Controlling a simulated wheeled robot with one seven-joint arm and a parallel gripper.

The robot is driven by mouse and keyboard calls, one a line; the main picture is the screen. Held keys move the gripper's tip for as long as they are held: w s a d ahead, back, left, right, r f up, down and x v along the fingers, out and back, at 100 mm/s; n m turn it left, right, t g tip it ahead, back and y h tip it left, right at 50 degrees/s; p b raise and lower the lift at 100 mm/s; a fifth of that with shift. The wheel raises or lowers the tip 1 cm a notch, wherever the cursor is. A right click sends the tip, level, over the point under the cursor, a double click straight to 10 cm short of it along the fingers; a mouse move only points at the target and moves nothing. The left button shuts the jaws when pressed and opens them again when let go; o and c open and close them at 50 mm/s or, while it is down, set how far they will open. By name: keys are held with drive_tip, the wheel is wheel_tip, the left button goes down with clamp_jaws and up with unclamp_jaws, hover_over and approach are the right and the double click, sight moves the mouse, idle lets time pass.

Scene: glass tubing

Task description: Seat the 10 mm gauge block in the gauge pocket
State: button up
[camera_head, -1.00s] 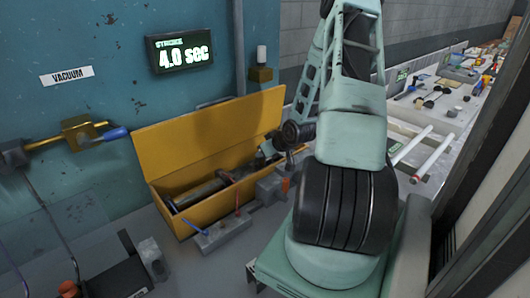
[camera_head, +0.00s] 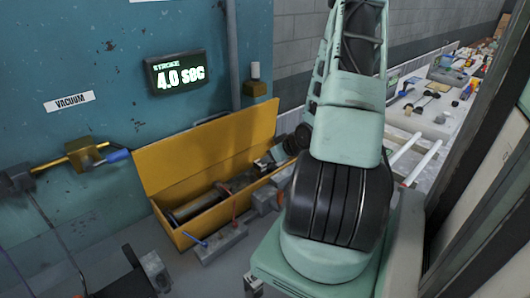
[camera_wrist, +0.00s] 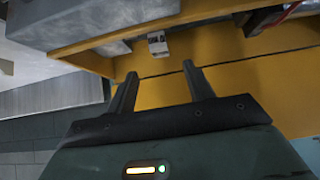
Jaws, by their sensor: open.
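A small pale metallic block (camera_wrist: 157,43) shows in the wrist view beside a larger grey block (camera_wrist: 92,28), at the yellow box's edge. It may be the 10 mm gauge block, but I cannot read a marking. My gripper (camera_wrist: 160,69) is open and empty, its two fingers pointing toward the small block and apart from it. In the head view my gripper end reaches over the right end of the yellow box (camera_head: 200,150), partly hidden behind my arm. I cannot make out the gauge pocket for certain.
Grey fixture blocks with blue and red handles (camera_head: 222,243) stand along the box's front. A dark cylinder (camera_head: 193,208) lies in the box. A wall display (camera_head: 175,72) reads 4.0 sec. A cluttered bench (camera_head: 425,115) with white tubes (camera_head: 425,163) lies right.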

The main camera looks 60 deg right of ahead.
drive_tip(key=p+v, duration=0.4)
drive_tip(key=v, duration=0.3)
drive_tip(key=shift+s+r, duration=0.25)
drive_tip(key=shift+a, duration=0.1)
